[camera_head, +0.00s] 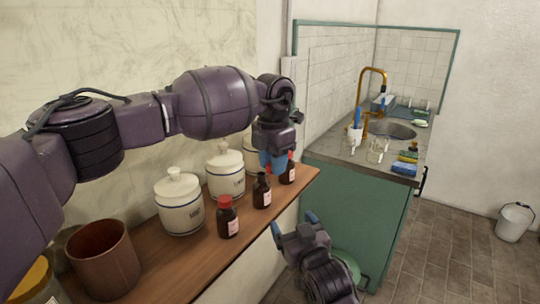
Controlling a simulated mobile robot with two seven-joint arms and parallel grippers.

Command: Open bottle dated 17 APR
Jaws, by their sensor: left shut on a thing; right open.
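Three brown bottles with white labels stand upright on the wooden shelf: a near one (228,219) with a red cap, a middle one (262,193) and a far one (288,173). The label dates are too small to read. My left gripper (273,162) points down with its blue fingers shut just above the middle bottle and beside the far one. Red shows at the fingers' right edge, above the far bottle. The middle bottle shows a dark neck and no red cap. What the fingers grip is mostly hidden. My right gripper (294,224) is open and empty, lower, in front of the shelf edge.
White lidded jars (180,205) stand behind the bottles, close to my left gripper. A brown pot (104,260) is at the near left of the shelf (185,266). A green sink cabinet (355,210) stands right of the shelf. A white bucket (514,222) is on the floor.

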